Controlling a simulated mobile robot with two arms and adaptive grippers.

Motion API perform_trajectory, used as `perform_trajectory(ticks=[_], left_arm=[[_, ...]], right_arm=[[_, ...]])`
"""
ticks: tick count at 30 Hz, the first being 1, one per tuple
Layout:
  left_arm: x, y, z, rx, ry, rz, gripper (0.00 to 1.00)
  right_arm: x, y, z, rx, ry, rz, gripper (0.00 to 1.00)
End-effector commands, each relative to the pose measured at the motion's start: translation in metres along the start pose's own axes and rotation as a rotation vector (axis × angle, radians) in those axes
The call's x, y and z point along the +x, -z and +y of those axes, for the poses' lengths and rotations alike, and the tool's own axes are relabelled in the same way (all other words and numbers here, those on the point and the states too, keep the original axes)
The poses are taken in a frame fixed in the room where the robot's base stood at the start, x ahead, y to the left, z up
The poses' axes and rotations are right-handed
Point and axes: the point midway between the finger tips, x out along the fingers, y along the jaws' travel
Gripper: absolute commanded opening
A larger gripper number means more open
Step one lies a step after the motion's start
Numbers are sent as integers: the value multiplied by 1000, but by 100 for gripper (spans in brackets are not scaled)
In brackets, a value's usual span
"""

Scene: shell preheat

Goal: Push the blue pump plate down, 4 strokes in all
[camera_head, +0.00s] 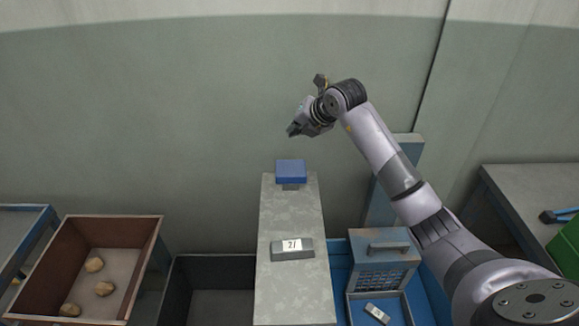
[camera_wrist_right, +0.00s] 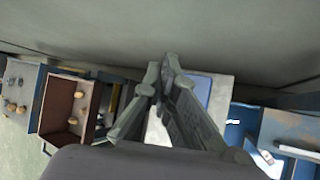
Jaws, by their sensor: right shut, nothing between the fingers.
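The blue pump plate (camera_head: 291,172) sits on a short stem at the far end of a grey speckled pedestal (camera_head: 288,225). In the right wrist view, part of the blue plate (camera_wrist_right: 201,90) shows just right of the fingers, which hide the rest. My right gripper (camera_head: 292,130) is shut and empty, above the plate and apart from it, pointing down-left. It also shows in the right wrist view (camera_wrist_right: 170,62). My left gripper is in neither view.
A grey counter block (camera_head: 292,253) reading "21" sits on the pedestal. A brown bin (camera_head: 150,240) with several tan lumps stands left, beside a dark empty bin (camera_head: 210,262). A blue box with a handle (camera_head: 383,265) stands right. The wall is close behind the plate.

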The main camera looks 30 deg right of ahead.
Motion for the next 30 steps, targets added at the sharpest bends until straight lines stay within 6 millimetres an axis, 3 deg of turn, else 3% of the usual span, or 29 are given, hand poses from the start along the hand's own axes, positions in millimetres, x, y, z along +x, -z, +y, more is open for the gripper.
perform_trajectory(ticks=[8, 21, 30], left_arm=[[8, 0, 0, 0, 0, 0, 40], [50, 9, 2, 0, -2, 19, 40], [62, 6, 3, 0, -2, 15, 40]], right_arm=[[7, 6, -4, 0, -3, 2, 0], [48, 36, -34, 0, -4, 2, 0], [62, 45, -44, 0, -3, 0, 0]])
